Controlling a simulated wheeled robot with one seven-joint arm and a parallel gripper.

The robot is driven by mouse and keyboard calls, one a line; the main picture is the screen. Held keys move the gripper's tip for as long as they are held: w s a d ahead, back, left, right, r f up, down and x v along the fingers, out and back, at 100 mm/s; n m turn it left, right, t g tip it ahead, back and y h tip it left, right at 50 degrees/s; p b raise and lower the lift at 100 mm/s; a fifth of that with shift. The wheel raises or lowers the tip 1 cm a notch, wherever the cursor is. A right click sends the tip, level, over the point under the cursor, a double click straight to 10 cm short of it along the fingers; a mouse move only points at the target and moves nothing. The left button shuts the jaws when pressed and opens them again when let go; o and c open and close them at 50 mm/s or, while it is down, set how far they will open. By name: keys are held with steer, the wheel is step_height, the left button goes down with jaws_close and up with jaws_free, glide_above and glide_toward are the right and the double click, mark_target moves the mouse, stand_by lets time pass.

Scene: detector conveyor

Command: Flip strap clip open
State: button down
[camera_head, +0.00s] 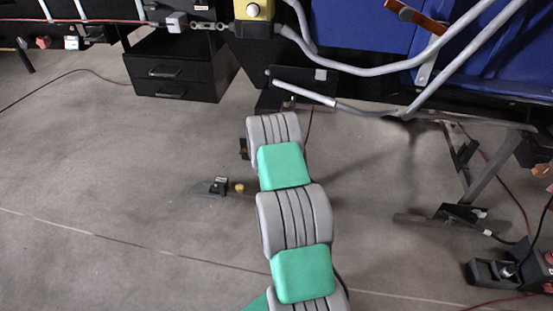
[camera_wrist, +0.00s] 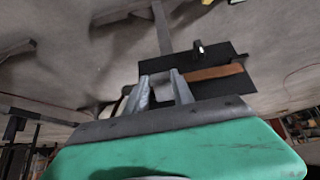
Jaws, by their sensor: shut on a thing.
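I cannot tell for certain whether this part is the strap clip. Just beyond the fingers is a black plate (camera_wrist: 222,58) with a brown bar (camera_wrist: 212,73) and a small black knob with a white mark (camera_wrist: 199,50). The right finger is close to the left end of the brown bar; I cannot tell if they touch. In the head view my own arm hides the gripper.
Grey bent tubes (camera_head: 378,70) and blue panels (camera_head: 490,65) fill the upper right. A black drawer box (camera_head: 178,75) stands on the floor at upper left. A yellow box (camera_head: 253,10) is at the top. A small black piece (camera_head: 218,186) lies left of my arm. The left floor is mostly clear.

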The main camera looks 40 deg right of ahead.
steer(key=c, duration=1.1)
jaws_free()
steer(key=s+a, duration=0.3)
steer(key=s+a+r+p, duration=0.1)
steer(key=s+a, duration=0.2)
steer(key=s+a+r, duration=0.1)
steer(key=s+a, duration=0.2)
steer(key=a, duration=0.1)
steer(key=shift+a+r+p, duration=0.1)
steer(key=shift+r+p, duration=0.05)
steer(key=shift+p, duration=0.25)
